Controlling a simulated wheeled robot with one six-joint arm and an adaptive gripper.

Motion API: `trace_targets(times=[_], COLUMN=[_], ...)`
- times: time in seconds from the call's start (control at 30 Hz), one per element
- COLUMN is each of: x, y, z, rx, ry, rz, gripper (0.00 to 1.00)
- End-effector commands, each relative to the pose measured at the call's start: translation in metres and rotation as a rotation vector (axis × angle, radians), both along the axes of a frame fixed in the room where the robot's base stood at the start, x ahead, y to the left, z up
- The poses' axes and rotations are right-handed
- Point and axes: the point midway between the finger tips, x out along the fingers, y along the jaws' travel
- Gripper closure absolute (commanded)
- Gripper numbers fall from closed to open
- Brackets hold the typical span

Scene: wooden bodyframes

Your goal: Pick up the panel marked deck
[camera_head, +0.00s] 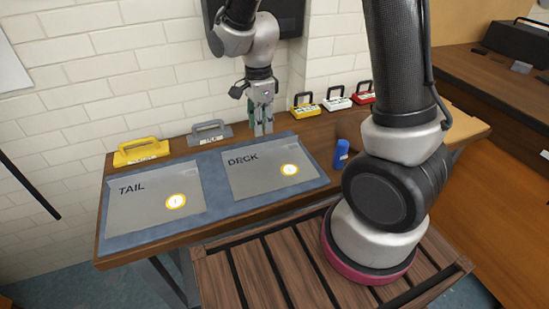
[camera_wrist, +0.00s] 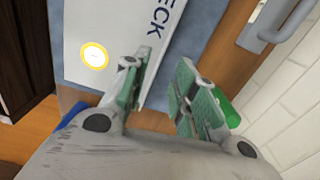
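The deck panel (camera_head: 262,180) is a flat grey sheet marked DECK with a round yellow-and-white spot. It lies on a blue mat (camera_head: 212,208), right of a similar panel marked TAIL (camera_head: 150,212). My gripper (camera_head: 263,131) points down by the panel's far edge. In the wrist view, the deck panel (camera_wrist: 112,28) fills the upper middle, with part of its lettering showing. My gripper's green-padded fingers (camera_wrist: 160,80) are apart with nothing between them; the left finger overlaps the panel's edge in the picture. I cannot tell its height above the table.
A yellow-handled case (camera_head: 141,152) and a grey one (camera_head: 209,134) stand along the wall. Smaller yellow (camera_head: 305,109), white (camera_head: 337,102) and red (camera_head: 364,96) cases stand farther right. A blue cylinder (camera_head: 341,154) stands right of the mat. A green object (camera_wrist: 228,108) shows behind my right finger.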

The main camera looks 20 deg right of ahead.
Motion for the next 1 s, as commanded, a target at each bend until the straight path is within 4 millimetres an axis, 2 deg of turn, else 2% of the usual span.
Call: trace_targets(times=[0.17, 0.6, 0.7, 0.9, 0.93, 1.0], x=[0.000, 0.003, 0.003, 0.003, 0.003, 0.003], y=[0.000, 0.001, 0.001, 0.001, 0.001, 0.001], z=[-0.009, -0.070, -0.077, -0.078, -0.078, -0.078], rx=[0.000, 0.000, 0.000, 0.001, 0.001, 0.001], ry=[-0.001, 0.001, -0.001, -0.002, -0.002, -0.002], rz=[-0.091, -0.089, -0.089, -0.089, -0.089, -0.089], gripper=[0.72, 0.72, 0.72, 0.72, 0.74, 0.87])
